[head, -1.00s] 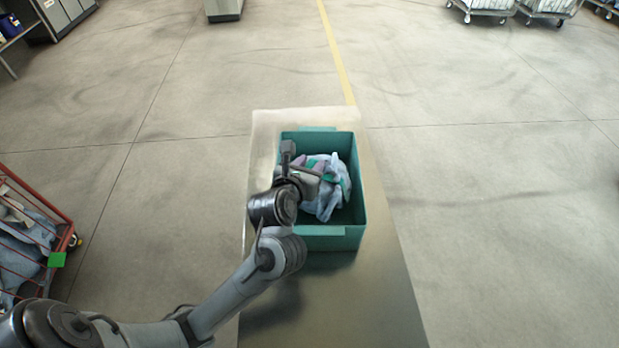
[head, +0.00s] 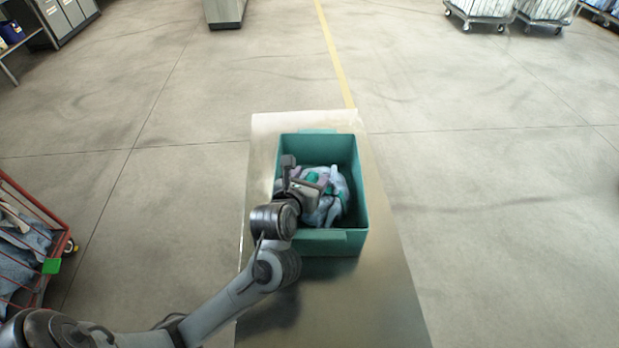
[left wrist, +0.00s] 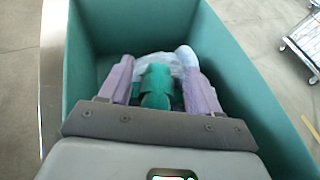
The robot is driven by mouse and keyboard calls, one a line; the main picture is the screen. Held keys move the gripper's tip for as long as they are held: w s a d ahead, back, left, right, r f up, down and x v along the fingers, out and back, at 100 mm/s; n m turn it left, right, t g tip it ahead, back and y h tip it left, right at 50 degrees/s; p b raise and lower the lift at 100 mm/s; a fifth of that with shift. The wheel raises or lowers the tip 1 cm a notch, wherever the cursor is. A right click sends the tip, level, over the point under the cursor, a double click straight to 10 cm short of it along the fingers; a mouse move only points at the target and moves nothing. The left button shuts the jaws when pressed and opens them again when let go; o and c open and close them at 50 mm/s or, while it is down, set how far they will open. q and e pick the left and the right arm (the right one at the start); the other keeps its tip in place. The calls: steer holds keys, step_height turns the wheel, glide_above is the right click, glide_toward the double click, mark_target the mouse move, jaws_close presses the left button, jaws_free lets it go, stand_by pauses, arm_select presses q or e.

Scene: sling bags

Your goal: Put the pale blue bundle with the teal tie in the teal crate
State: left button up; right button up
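The pale blue bundle (head: 330,209) lies inside the teal crate (head: 361,208), down between its walls. Its teal tie shows in the head view and in the left wrist view (left wrist: 157,85), with pale cloth (left wrist: 165,59) beyond it. My left gripper (head: 311,180) is down at the crate, over the bundle. In the left wrist view its two purple-padded fingers (left wrist: 158,75) are spread apart, one on each side of the tie, and look open. Part of the bundle is hidden under the gripper. My right gripper is not in view.
The crate stands on a long metal table (head: 330,290) with bare surface in front and at the right. A red wire cart (head: 40,240) with cloth stands at the left. Wheeled carts (head: 485,10) are far off at the upper right.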

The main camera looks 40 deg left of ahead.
arm_select(q)
steer(key=shift+r+p, duration=0.3)
steer(key=shift+p, duration=0.1)
steer(key=p+v, duration=0.6)
steer(key=v, duration=0.6)
steer(key=shift+f, duration=0.1)
